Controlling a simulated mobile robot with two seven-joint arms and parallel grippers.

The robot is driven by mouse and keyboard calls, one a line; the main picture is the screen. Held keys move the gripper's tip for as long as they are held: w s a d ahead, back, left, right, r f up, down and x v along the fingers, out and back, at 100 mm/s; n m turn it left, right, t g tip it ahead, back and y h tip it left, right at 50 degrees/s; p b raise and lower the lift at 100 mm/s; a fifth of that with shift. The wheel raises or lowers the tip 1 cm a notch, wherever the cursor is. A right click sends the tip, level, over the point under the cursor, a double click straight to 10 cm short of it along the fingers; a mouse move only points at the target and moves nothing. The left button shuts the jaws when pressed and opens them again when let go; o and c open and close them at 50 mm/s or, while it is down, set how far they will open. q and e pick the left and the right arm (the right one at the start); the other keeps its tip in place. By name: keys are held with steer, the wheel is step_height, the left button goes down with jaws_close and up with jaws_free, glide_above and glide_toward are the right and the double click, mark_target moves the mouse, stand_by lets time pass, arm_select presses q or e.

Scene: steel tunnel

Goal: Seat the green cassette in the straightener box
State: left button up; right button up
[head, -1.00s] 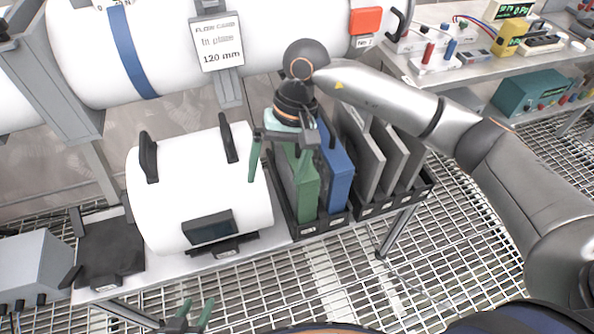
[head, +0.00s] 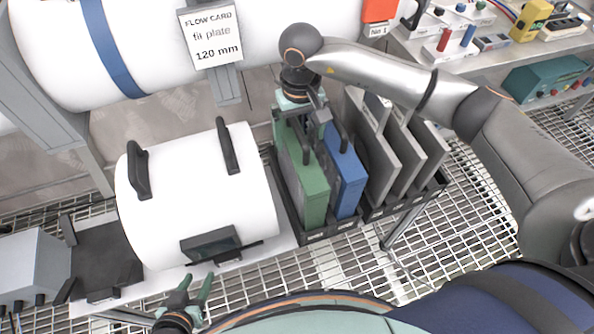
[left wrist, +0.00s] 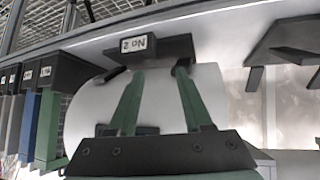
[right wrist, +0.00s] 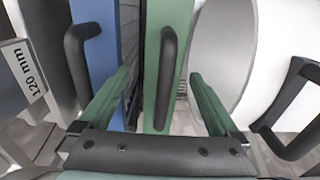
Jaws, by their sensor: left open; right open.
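The green cassette (head: 312,192) stands upright in a black rack (head: 308,238), beside a blue cassette (head: 348,182). My right gripper (head: 302,118) is open above the green cassette's far end. In the right wrist view the open fingers (right wrist: 160,82) lie either side of the green cassette (right wrist: 155,112) and its black handle (right wrist: 168,62), with gaps visible. A white cylinder with two black handles (head: 195,205), possibly the straightener box, sits left of the rack. My left gripper (head: 197,279) is open and empty in front of it; the left wrist view shows the cylinder (left wrist: 205,85) beyond the fingers.
Several grey plates (head: 400,150) stand right of the blue cassette. A large white pipe (head: 160,50) carries a flow card (head: 211,36) reading "fit plate 120 mm". An instrument bench (head: 470,62) is at back right.

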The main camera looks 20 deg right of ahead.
mark_target(298, 144)
steer(key=f, duration=0.5)
steer(key=shift+a+f, duration=0.25)
steer(key=shift+f, duration=0.1)
jaws_close()
stand_by(0.5)
steer(key=shift+r, duration=0.15)
